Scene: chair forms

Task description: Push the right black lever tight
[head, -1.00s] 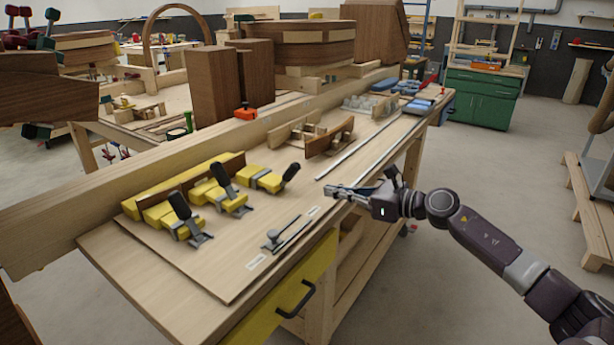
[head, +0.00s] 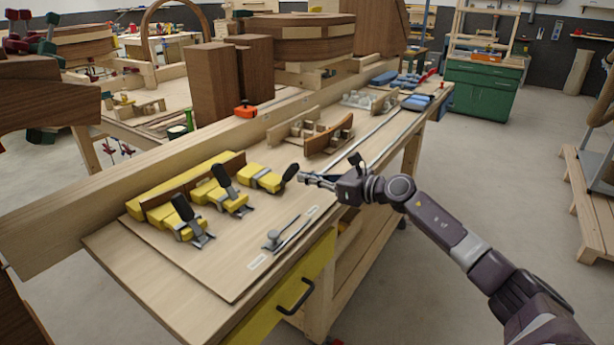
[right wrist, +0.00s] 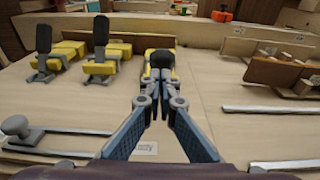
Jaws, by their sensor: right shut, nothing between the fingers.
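Three yellow toggle clamps stand in a row on the wooden bench board. The right black lever (head: 290,173) belongs to the rightmost yellow clamp (head: 264,179) and leans out low to the right. In the right wrist view this lever (right wrist: 161,58) stands straight ahead, just beyond the fingertips. My right gripper (head: 304,178) is shut and empty, its tips close to the lever's end; I cannot tell whether they touch. It also shows in the right wrist view (right wrist: 160,84), partly covering the clamp. The left lever (head: 183,208) and middle lever (head: 221,175) stand steeply raised. My left gripper is not in view.
A grey metal fitting (head: 273,240) and thin rod lie at the board's front. Curved wooden forms (head: 330,136) and a long metal strip (head: 375,133) lie to the right. A tall wooden rail (head: 100,192) runs behind the clamps. The board between clamps and front edge is mostly clear.

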